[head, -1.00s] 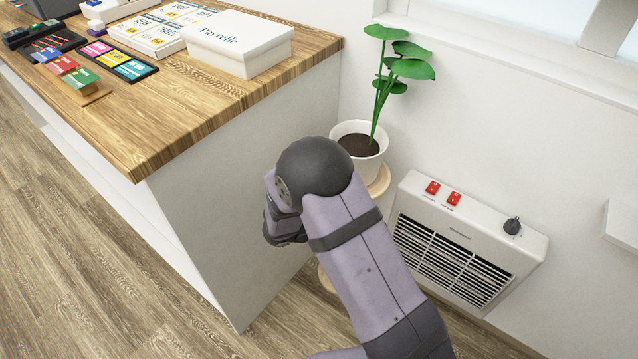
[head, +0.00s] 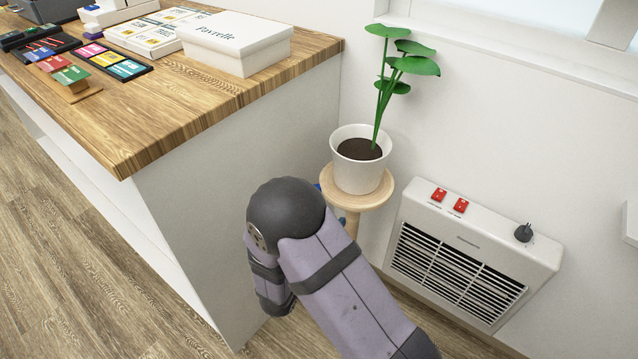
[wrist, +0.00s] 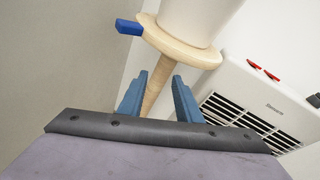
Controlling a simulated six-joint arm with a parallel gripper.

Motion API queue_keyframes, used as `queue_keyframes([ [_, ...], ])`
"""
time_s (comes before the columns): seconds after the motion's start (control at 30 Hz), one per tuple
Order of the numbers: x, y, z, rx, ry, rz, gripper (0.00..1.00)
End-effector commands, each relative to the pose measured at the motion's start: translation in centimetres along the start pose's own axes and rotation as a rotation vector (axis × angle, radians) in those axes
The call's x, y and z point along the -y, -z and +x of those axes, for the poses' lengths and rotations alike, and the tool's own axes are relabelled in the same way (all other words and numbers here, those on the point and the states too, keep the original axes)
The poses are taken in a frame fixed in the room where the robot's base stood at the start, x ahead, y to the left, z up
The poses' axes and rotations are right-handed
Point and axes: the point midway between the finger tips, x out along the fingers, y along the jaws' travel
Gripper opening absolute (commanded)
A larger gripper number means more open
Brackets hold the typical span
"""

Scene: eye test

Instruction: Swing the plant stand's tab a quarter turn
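The wooden plant stand (head: 376,199) stands between the counter and the wall heater, with a white pot and green plant on its round top. The blue tab (wrist: 129,27) sticks out from the left edge of the top; in the head view only a sliver of blue (head: 317,187) shows at that edge. My gripper (wrist: 160,82) is open in the wrist view, below the tab and to its right. The stem appears between its fingers. I cannot tell whether they touch it.
The counter's white side (head: 235,190) rises close on the left. The heater (head: 470,250), with red switches and a dark knob, hangs on the wall at right. The white pot (head: 360,172) stands on the stand. Boxes and cards lie on the counter.

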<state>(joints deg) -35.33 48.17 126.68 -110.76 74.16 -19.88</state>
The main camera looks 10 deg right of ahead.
Motion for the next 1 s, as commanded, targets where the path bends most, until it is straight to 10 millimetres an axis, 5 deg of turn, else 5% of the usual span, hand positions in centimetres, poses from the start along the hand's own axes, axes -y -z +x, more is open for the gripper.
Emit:
queue_keyframes([
  [0.6,-8.1,-3.6,0.6,0.186,-0.195,1.158,0.31],
  [1.0,-7.2,-6.3,1.6,0.285,-0.097,1.764,0.31],
])
